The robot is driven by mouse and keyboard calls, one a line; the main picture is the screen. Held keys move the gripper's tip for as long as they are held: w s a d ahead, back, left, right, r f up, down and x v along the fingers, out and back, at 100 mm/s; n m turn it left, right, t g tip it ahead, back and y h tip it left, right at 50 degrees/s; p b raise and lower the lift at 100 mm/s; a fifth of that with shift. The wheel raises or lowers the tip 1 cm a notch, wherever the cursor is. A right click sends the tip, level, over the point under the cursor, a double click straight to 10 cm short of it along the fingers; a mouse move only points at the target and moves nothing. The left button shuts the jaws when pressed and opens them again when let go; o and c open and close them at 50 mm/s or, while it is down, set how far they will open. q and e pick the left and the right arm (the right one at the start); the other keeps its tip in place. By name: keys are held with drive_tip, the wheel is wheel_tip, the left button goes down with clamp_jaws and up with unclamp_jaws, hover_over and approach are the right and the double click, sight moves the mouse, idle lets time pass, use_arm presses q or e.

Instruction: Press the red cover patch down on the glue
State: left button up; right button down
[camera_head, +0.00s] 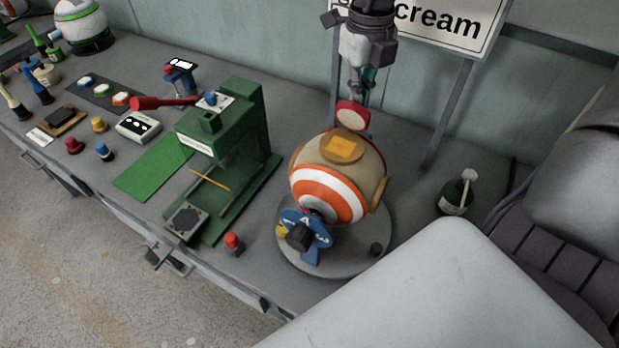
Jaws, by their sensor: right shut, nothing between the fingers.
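The ball (370,160) is beige with orange and white rings and sits on a round grey base (350,262). A tan patch with a yellow-orange square (342,147), possibly the glue, lies on its top. A round piece with a red rim and pale face (352,115), apparently the red cover patch, stands tilted up at the ball's upper back edge. My right gripper (358,97) hangs from above, shut and empty, just over this piece; I cannot tell whether they touch. My left gripper is not in view.
A green press (245,125) stands left of the ball. A blue dial (318,230) sits at the ball's front. A green bottle with a white-topped stick (455,195) stands to the right. Several small tools and coloured knobs crowd the bench's left. A sign (455,25) stands behind.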

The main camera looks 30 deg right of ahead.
drive_tip(key=shift+s+a+r+b, duration=0.2)
drive_tip(key=shift+s+a+b, duration=0.2)
drive_tip(key=shift+a, duration=0.4)
drive_tip(key=shift+s+a+r+b, duration=0.15)
drive_tip(key=shift+s+a+b, duration=0.25)
drive_tip(key=shift+a, duration=0.4)
drive_tip(key=shift+s+a+r+b, duration=0.25)
drive_tip(key=shift+s+a, duration=0.2)
drive_tip(key=shift+a, duration=0.35)
drive_tip(key=shift+a+f+b, duration=0.1)
drive_tip(key=shift+f+b, duration=1.55)
drive_tip(key=shift+b, duration=0.15)
wheel_tip(320, 180, up, 9)
drive_tip(key=p, duration=0.5)
drive_tip(key=shift+s, duration=0.1)
